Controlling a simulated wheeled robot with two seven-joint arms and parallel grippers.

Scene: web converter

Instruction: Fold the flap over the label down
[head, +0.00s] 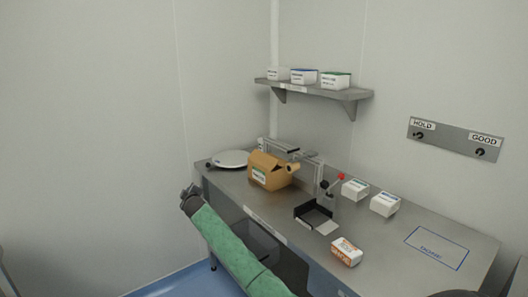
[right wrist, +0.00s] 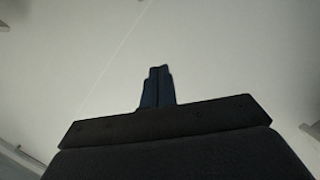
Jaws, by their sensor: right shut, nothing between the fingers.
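A brown cardboard box (head: 275,180) stands on the steel bench at the back left, under a metal frame. A white label with a green edge (head: 259,176) is on its front-left face. The box's top flaps (head: 266,160) look raised at an angle, but they are too small to tell apart. My right gripper (head: 187,192) is off the bench's left end, in front of the box and apart from it. The right wrist view shows its fingers (right wrist: 157,84) shut and empty against a plain pale wall. My left gripper is not in view.
Small cartons (head: 384,204) sit on the bench and the wall shelf (head: 315,90). The blue-outlined area (head: 436,248) is clear.

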